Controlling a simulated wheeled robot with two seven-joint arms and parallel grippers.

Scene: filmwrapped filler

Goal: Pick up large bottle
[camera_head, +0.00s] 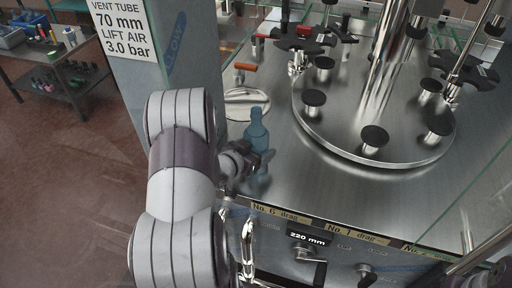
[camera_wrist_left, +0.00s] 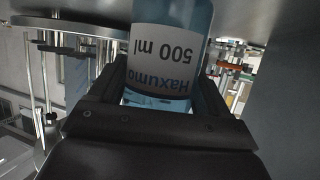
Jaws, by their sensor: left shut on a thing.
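The large bottle (camera_head: 257,138) is pale blue and see-through, and stands upright near the left front of the steel machine deck. My left gripper (camera_head: 256,164) reaches it from the left and is shut on its body. In the left wrist view the bottle (camera_wrist_left: 168,50) appears upside down between the fingers of the left gripper (camera_wrist_left: 158,95), with a white label reading "Haxumo 500 ml". I cannot tell whether the bottle's base touches the deck. My right gripper is not in view.
A round steel turntable (camera_head: 345,150) with several black-topped posts stands to the right. A shiny round plate (camera_head: 247,104) lies behind the bottle. A grey column (camera_head: 165,60) rises at left. Clear panels edge the deck. Knobs (camera_head: 306,252) line the front panel.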

